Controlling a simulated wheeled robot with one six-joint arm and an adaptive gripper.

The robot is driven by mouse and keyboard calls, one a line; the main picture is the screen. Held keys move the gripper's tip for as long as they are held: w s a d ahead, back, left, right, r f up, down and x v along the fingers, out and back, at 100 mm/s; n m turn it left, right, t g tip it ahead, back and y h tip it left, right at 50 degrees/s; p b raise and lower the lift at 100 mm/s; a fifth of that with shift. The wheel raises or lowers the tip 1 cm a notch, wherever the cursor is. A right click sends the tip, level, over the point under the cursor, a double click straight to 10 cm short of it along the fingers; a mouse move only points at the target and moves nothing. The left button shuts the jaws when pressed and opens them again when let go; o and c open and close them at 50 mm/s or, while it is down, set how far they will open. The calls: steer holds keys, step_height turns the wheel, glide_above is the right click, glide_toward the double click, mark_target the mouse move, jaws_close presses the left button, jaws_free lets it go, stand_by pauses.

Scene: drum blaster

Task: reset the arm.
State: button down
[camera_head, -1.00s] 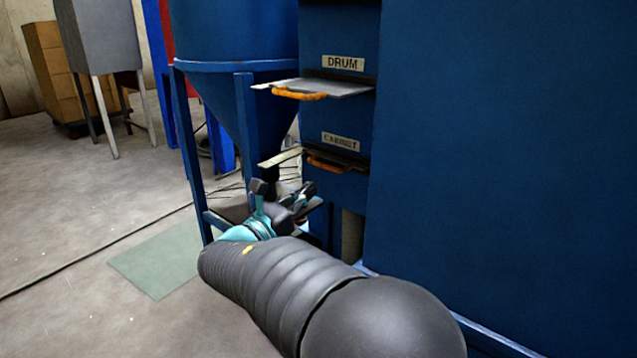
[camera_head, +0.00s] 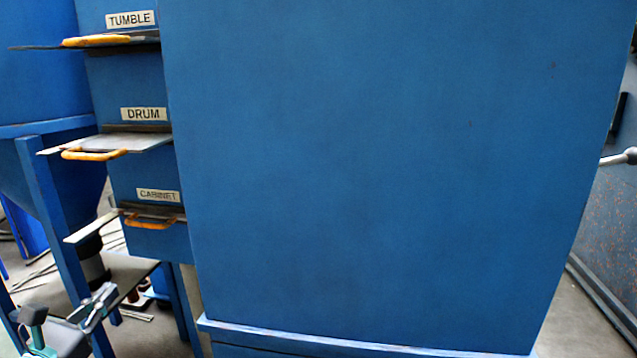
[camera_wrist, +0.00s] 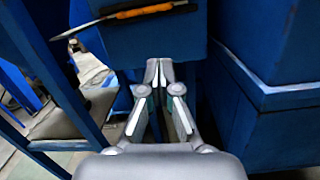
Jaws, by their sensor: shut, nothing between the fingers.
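My gripper (camera_head: 92,306) shows at the lower left of the head view, in front of the blue frame and below the lowest plate. In the wrist view my gripper (camera_wrist: 158,70) has its fingertips together and holds nothing. A blue panel lies just beyond the tips. Most of my arm is outside the head view.
A large blue cabinet (camera_head: 380,170) fills the middle. Plates with orange handles stick out at the labels TUMBLE (camera_head: 130,19), DRUM (camera_head: 143,114) and CABINET (camera_head: 158,195). A blue hopper frame (camera_head: 55,210) stands at the left. Open floor (camera_head: 590,325) shows at right.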

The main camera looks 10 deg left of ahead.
steer(key=d+f+m+g+h, duration=0.3)
steer(key=d+f+m+g, duration=0.5)
steer(key=d+f, duration=0.45)
steer(key=s+d+m+g+p, duration=0.15)
steer(key=d+m+g, duration=0.75)
steer(key=d, duration=1.2)
steer(key=s+d+r+m+t+y+p, duration=0.1)
steer(key=s+d+r+m, duration=0.1)
steer(key=d+m, duration=0.4)
steer(key=s+d+r+m+t+y+p, duration=0.1)
steer(key=d+r+m, duration=0.4)
steer(key=d, duration=0.6)
steer(key=s+d+r+m+t+y, duration=0.1)
steer(key=s+d+r+m, duration=0.2)
steer(key=d+m, duration=0.3)
steer(key=shift+s+d+r+m+p, duration=0.15)
steer(key=shift+d+r+m+p, duration=0.2)
steer(key=shift+d+r, duration=0.6)
